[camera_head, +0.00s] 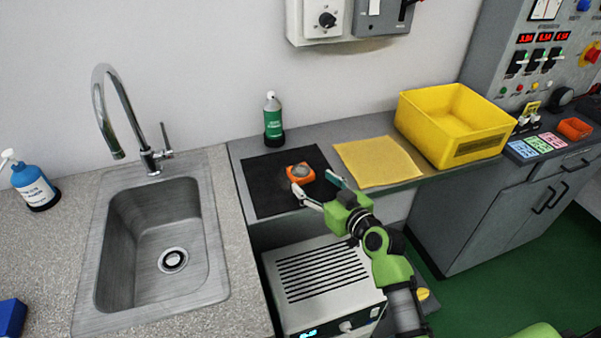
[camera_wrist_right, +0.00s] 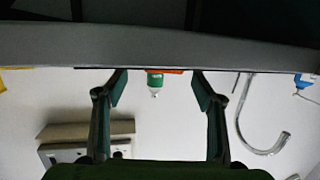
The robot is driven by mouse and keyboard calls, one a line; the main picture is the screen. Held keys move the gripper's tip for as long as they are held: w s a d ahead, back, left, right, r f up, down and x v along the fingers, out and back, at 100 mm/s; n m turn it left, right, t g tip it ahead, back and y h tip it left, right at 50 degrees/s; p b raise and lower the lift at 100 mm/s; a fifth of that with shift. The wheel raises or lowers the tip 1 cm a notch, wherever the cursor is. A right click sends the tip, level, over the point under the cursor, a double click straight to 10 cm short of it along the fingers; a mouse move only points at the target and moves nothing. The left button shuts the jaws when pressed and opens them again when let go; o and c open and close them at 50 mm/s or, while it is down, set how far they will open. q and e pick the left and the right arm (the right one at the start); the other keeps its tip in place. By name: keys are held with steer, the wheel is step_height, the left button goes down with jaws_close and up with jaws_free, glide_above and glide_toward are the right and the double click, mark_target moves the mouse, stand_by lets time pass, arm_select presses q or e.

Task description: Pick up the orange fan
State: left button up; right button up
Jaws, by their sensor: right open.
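The orange fan (camera_head: 300,173) has a square orange frame with a grey round centre. It lies on the black mat (camera_head: 265,184) on the grey counter. My right gripper (camera_head: 315,186) is open and empty, just in front of the fan, with its fingers pointing at it. In the right wrist view the fingers (camera_wrist_right: 160,90) are spread wide, and a thin orange strip of the fan (camera_wrist_right: 172,71) shows between them at the counter edge. The rest of the fan is hidden there. My left gripper is not in view.
A yellow cloth (camera_head: 378,161) and a yellow bin (camera_head: 452,122) lie to the right. A sink (camera_head: 155,240) with a tall tap is at left. A grey vented unit (camera_head: 320,285) stands below the counter. Another orange item (camera_head: 574,128) sits far right.

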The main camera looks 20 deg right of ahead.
mark_target(302, 173)
steer(key=shift+x, duration=0.8)
steer(key=shift+w+a+r, duration=0.15)
steer(key=shift+w, duration=0.35)
steer(key=x, duration=0.1)
steer(key=p+x, duration=0.1)
steer(key=x, duration=0.1)
steer(key=shift+w+a+r, duration=0.1)
steer(key=shift+w+a, duration=0.05)
steer(key=shift+a, duration=0.15)
steer(key=shift+w+a+f, duration=0.1)
steer(key=shift+w+f, duration=0.1)
steer(key=shift+w, duration=0.25)
steer(key=c, duration=1.2)
